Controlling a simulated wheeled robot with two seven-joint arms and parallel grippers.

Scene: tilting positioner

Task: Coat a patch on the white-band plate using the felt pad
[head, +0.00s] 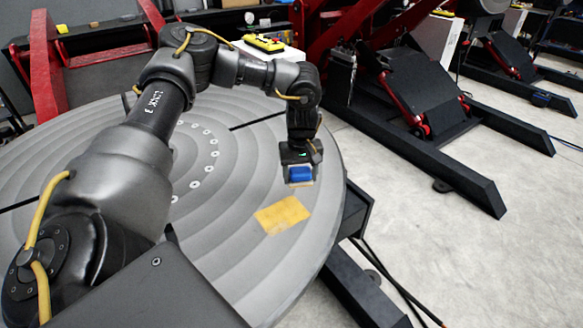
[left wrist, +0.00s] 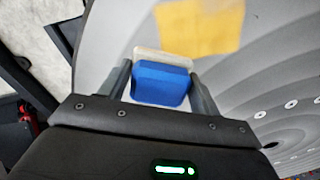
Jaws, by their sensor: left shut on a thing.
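The felt pad (head: 300,175) has a blue block on top and a pale felt edge. My left gripper (head: 299,171) is shut on its blue block (left wrist: 160,84). The pale felt (left wrist: 162,57) shows past the block in the left wrist view. The pad is over the right part of a big round grey plate (head: 222,228); I cannot tell whether it touches. A yellow patch (head: 282,215) lies on the plate just below the pad in the head view. It also shows in the left wrist view (left wrist: 198,25). I make out no clear white band. My right gripper is not in view.
A ring of holes (head: 195,183) marks the plate's middle, beneath my left arm. A yellow item (head: 263,43) sits on a white box behind. Red-and-black machines (head: 420,95) stand at the back. Grey floor (head: 440,240) is open on the right, with cables near the plate.

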